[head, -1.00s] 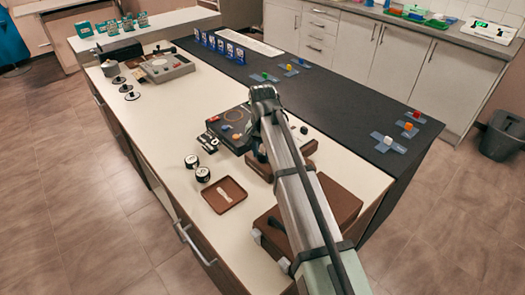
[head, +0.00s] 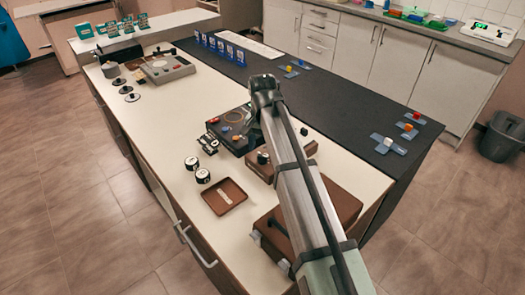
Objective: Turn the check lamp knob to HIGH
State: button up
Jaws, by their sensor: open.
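A brown box (head: 259,172) stands near the middle of the white worktop, partly behind my arm. A small black knob (head: 262,158) shows on it, just left of my arm. Its lettering and pointer are too small to read, so I cannot tell its setting or confirm it as the check lamp knob. My arm crosses in from the lower right, and its dark far joint (head: 265,85) stands above the worktop. My gripper's fingers are hidden behind the arm, so I cannot see their distance from the knob.
A dark panel box (head: 238,140) stands behind the brown box. A brown tray (head: 229,187) and two round black-and-white pieces (head: 203,176) lie to the left. A larger brown case (head: 342,203) is under my arm. A grey device (head: 166,68) stands farther back; open worktop lies between.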

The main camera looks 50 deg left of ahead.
aim_at(262, 156)
notch_tip(262, 156, up, 10)
jog(key=shift+r, duration=0.2)
dwell(0.7)
